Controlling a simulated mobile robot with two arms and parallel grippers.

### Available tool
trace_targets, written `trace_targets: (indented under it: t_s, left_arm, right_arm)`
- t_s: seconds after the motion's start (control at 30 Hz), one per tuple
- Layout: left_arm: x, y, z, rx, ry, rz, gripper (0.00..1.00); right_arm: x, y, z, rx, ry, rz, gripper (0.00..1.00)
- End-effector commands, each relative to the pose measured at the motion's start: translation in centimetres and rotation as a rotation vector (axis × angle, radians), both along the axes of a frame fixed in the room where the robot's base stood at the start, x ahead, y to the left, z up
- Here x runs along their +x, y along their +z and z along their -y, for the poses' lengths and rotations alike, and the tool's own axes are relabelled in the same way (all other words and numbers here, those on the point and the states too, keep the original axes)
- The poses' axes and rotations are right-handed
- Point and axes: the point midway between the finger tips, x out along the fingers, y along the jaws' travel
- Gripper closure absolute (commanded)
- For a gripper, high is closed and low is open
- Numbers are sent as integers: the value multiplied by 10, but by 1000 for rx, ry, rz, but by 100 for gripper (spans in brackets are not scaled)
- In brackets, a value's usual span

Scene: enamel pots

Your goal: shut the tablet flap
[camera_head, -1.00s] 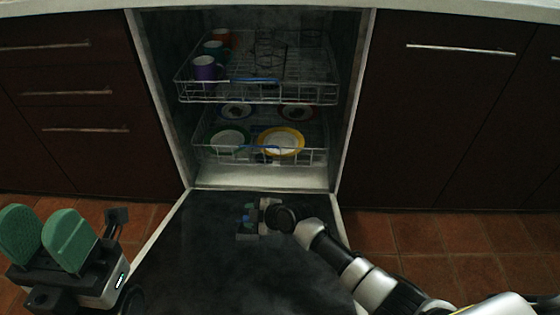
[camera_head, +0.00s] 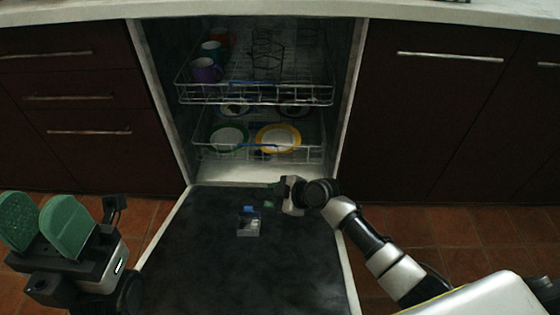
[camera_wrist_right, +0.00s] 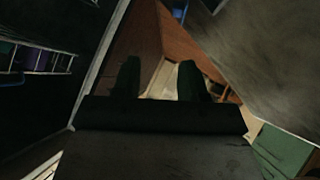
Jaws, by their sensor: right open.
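The tablet compartment (camera_head: 248,229) is a small grey box on the dark inner face of the lowered dishwasher door (camera_head: 200,265). A blue piece (camera_head: 249,210) shows at its far side. The flap is too small to make out clearly, and I cannot tell its angle. My right gripper (camera_head: 271,195) is open and empty above the door, just right of and beyond the compartment, apart from it. Its two dark fingers (camera_wrist_right: 160,80) stand apart in the wrist view, where the compartment does not show. My left gripper (camera_head: 43,228) is open with green fingers apart at lower left.
The lower rack (camera_head: 212,154) holds plates, including a yellow-rimmed one (camera_head: 278,138). The upper rack (camera_head: 215,100) holds cups, including a purple mug (camera_head: 206,70). Dark cabinets (camera_head: 440,110) flank the dishwasher. The rest of the lowered door is clear.

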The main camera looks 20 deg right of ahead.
Motion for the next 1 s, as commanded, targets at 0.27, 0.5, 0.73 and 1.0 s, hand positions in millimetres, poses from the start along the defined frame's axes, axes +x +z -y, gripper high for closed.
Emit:
trace_targets:
  t_s: [0.27,0.5,0.73,1.0]
  left_arm:
    - [0,-8,0,0,0,0,57]
    - [0,-11,0,0,0,0,57]
    - [0,-14,0,0,0,0,57]
    - [0,-17,0,0,0,0,57]
  right_arm:
    - [-1,43,-15,183,-213,227,57]
    - [-12,90,-19,367,-335,405,57]
    - [-30,131,-17,533,-402,550,57]
    - [-58,176,-12,720,-440,701,57]
